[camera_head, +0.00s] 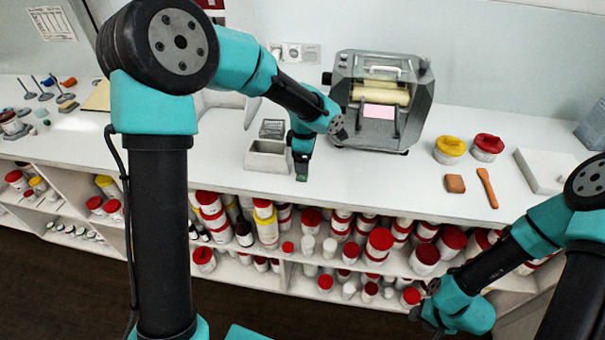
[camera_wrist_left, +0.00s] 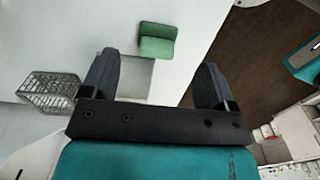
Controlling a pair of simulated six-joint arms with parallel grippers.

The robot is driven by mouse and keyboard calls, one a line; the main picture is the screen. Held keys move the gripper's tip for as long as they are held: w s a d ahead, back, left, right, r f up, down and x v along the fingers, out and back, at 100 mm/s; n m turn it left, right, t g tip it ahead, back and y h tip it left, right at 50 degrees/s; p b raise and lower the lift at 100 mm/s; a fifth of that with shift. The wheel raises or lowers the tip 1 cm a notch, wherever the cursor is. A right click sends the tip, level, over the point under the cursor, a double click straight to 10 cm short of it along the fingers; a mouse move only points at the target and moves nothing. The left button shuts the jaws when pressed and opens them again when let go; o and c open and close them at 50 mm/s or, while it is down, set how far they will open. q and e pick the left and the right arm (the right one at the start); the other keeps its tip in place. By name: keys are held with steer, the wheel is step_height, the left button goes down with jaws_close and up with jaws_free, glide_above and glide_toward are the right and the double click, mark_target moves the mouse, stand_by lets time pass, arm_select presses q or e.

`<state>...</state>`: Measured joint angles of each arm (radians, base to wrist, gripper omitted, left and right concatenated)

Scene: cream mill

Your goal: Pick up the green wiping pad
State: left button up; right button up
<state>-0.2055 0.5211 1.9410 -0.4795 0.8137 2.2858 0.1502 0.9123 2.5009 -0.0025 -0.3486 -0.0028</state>
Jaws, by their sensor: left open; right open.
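The green wiping pad (camera_wrist_left: 156,42) shows in the left wrist view, ahead of the fingers. It lies against the far end of a grey box (camera_wrist_left: 137,76); I cannot tell whether it rests in or beside it. In the head view the left gripper (camera_head: 302,165) points down just right of the grey box, near the counter's front edge. My right gripper (camera_head: 424,300) is open and empty, low before the shelves.
A wire basket (camera_head: 271,128) stands behind the grey box. A mill (camera_head: 382,100) stands at the back. The counter before the mill is clear.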

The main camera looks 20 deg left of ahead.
arm_select(q)
steer(key=shift+f, duration=0.1)
steer(key=shift+w+a+f, duration=0.1)
steer(key=shift+a+f, duration=0.1)
steer(key=shift+f, duration=1.1)
steer(key=shift+a+f, duration=0.15)
steer(key=shift+f, duration=1.1)
steer(key=c, duration=1.1)
steer(key=shift+o, duration=0.2)
steer(key=shift+r, duration=0.1)
